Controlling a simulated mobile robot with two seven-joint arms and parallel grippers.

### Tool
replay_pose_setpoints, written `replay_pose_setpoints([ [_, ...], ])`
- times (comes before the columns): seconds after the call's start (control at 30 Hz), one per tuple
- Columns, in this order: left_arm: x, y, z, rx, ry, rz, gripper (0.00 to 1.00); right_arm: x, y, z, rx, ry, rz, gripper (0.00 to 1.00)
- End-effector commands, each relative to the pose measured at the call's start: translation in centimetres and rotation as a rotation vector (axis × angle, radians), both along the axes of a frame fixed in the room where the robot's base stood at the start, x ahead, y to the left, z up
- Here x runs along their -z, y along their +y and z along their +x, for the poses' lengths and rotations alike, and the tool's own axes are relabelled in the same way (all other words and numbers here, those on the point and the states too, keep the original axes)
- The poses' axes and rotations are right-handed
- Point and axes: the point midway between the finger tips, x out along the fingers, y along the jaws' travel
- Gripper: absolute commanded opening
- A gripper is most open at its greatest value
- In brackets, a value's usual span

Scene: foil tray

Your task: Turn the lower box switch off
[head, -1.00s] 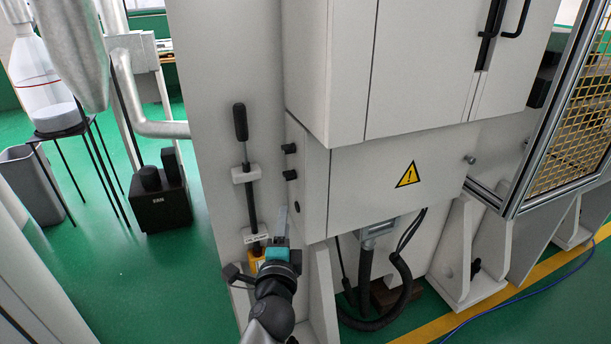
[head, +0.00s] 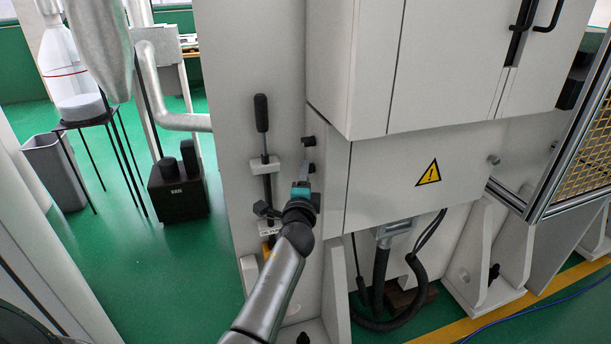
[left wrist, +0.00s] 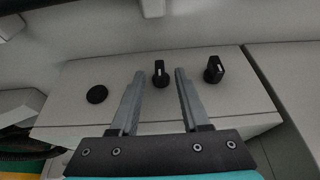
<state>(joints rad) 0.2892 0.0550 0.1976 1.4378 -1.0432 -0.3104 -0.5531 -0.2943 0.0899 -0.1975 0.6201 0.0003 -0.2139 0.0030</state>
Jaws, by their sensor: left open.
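The lower box switch (left wrist: 160,75) is a black rotary knob with a white mark, on the grey side face of the box (left wrist: 70,75). In the left wrist view it shows between and just beyond the fingertips of my open left gripper (left wrist: 159,84); I cannot tell whether they touch it. The knob's white mark runs nearly up and down in that view. The upper switch (left wrist: 213,70), a similar knob, is right of the fingers. In the head view my left gripper (head: 305,174) is close to the lower switch (head: 311,168), below the upper switch (head: 308,141). My right gripper is not in view.
A round black button (left wrist: 97,94) is left of the fingers in the left wrist view. A long black-handled lever (head: 262,115) stands beside the box on the panel. A warning triangle (head: 428,173) marks the box front. Black hoses (head: 381,275) hang beneath.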

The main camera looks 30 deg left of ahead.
Motion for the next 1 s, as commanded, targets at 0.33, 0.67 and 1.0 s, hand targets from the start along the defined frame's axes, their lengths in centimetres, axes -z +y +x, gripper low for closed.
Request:
replay_pose_setpoints([
  [0.33,0.0,0.9,1.8,0.000,0.000,0.001,0.46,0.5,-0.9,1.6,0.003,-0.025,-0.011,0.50],
  [0.67,0.0,0.9,1.7,0.000,0.000,0.001,0.35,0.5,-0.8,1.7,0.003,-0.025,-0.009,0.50],
  [1.0,0.0,0.9,1.7,0.000,0.000,0.001,0.00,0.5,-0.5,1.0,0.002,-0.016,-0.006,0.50],
])
